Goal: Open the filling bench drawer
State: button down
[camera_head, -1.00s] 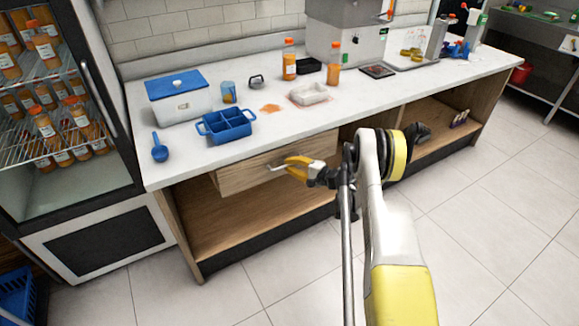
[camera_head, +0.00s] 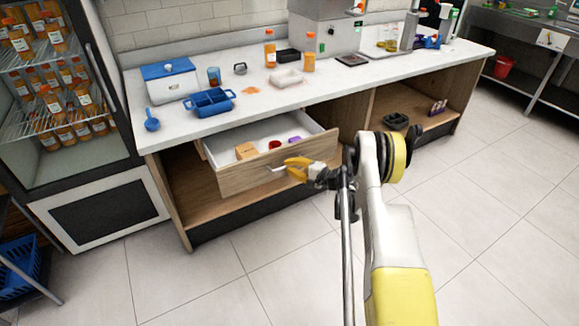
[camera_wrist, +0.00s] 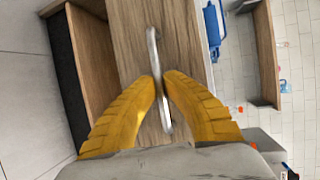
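The filling bench (camera_head: 345,85) has a white top and a wooden body. Its wooden drawer (camera_head: 232,182) stands pulled well out, with its white interior showing. A tan block (camera_head: 246,150), a small red item (camera_head: 274,145) and a purple item (camera_head: 294,140) lie inside. My gripper (camera_head: 288,166), with yellow fingers, is at the metal bar handle (camera_head: 274,170) on the drawer front. In the wrist view my gripper (camera_wrist: 161,82) has its fingers closed on either side of the handle (camera_wrist: 153,48), across the drawer front (camera_wrist: 185,40).
A blue divided tray (camera_head: 209,103), a blue-lidded white box (camera_head: 170,85), a blue scoop (camera_head: 152,122) and orange bottles (camera_head: 270,50) stand on the top. A glass-door fridge (camera_head: 90,190) is at left. Tiled floor (camera_head: 270,265) in front is clear.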

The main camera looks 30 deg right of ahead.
jog(key=shift+s, duration=0.1)
jog(key=c, duration=1.5)
grip_release()
jog(key=v, duration=1.2)
